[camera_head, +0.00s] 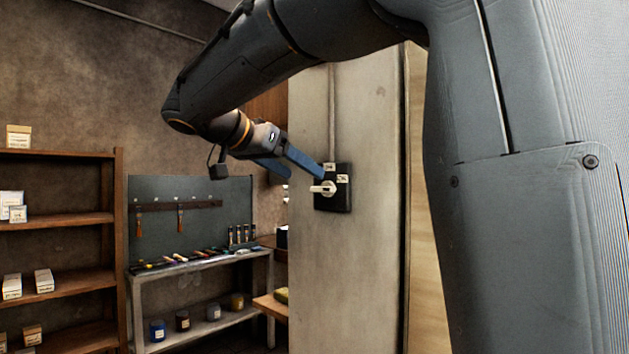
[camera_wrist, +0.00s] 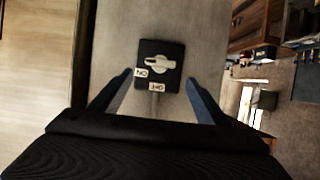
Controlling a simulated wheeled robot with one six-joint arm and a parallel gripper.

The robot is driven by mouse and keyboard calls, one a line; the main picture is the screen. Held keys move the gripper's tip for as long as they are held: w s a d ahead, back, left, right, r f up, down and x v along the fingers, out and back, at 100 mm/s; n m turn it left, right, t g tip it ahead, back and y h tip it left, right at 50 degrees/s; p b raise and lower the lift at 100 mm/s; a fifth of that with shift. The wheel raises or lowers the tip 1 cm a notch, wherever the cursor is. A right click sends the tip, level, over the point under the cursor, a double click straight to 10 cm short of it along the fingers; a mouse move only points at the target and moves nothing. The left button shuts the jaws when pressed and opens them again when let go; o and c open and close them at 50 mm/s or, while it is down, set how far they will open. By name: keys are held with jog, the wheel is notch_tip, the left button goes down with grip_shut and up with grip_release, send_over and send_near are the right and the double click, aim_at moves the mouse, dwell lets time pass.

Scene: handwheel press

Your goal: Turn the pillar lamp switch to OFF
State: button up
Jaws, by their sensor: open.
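The pillar lamp switch is a black box (camera_head: 333,200) on the pale pillar, with a white knob (camera_head: 323,188) lying roughly level. In the wrist view, the box (camera_wrist: 148,82) and knob (camera_wrist: 161,65) appear upside down. The knob has a dark mark on its left end, towards the ON label (camera_wrist: 141,72). The OFF label (camera_wrist: 157,87) is below the knob there. My gripper (camera_head: 304,177) is open and empty, with blue fingers in front of the switch. In the wrist view, my gripper (camera_wrist: 159,79) has a finger on either side of the box; contact cannot be told.
The pillar (camera_head: 371,230) has a thin conduit running down to the switch. A wooden shelf (camera_head: 63,219) with small boxes stands at the left. A workbench (camera_head: 200,266) with tools and jars stands behind. My arm crosses the upper and right parts of the head view.

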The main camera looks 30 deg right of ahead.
aim_at(321, 186)
jog(key=p+x, duration=0.2)
jog(key=x, duration=0.4)
jog(key=shift+w+d+f, duration=0.1)
jog(key=shift+d+f, duration=0.2)
jog(key=shift+c, duration=0.5)
jog(key=c, duration=0.9)
jog(key=shift+c, duration=0.2)
